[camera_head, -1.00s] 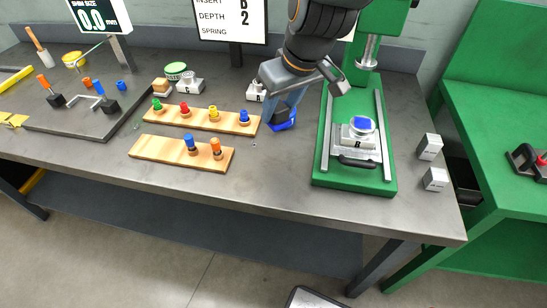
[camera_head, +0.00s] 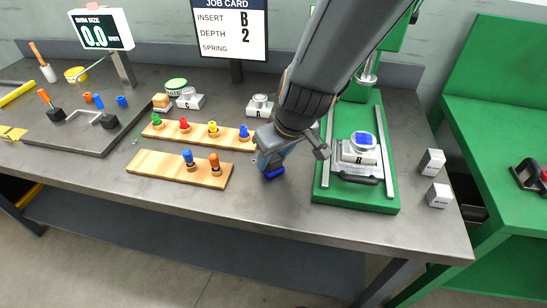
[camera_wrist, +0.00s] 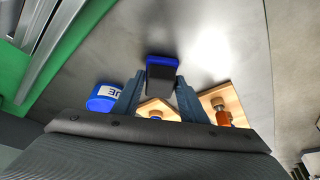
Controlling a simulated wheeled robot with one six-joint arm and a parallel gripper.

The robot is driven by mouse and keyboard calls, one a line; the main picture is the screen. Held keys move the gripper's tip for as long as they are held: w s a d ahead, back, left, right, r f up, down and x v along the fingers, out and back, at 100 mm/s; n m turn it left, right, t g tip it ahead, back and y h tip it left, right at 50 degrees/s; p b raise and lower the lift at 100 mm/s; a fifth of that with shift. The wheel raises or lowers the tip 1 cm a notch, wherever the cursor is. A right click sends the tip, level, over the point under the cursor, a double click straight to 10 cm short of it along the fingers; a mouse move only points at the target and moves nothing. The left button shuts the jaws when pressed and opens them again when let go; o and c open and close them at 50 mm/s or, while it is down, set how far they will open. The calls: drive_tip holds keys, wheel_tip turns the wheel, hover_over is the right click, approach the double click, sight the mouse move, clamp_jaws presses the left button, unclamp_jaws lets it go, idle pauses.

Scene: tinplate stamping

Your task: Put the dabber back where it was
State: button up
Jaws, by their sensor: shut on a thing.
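My gripper (camera_head: 270,160) hangs low over the bench between the peg racks and the green press. Its blue-grey fingers are shut on the dabber (camera_wrist: 162,76), which shows in the wrist view as a dark block with a blue edge between the fingertips. In the head view, only a blue part of the dabber (camera_head: 274,173) shows below the fingers. Whether it touches the bench I cannot tell. A round blue tin with partly hidden lettering (camera_wrist: 104,97) stands left of the fingers in the wrist view.
Two wooden racks with coloured pegs, the rear one (camera_head: 168,132) and the front one (camera_head: 150,168), lie left of my gripper. The green press (camera_head: 325,195) stands at the right. Two small light boxes (camera_head: 438,195) lie beyond it. The bench front (camera_head: 270,205) is clear.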

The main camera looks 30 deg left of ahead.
drive_tip(key=shift+f, duration=0.1)
drive_tip(key=o, duration=1)
drive_tip(key=shift+r, duration=0.35)
drive_tip(key=v, duration=1.1)
drive_tip(key=shift+d+r, duration=0.2)
drive_tip(key=shift+r, duration=0.1)
drive_tip(key=shift+s, duration=0.1)
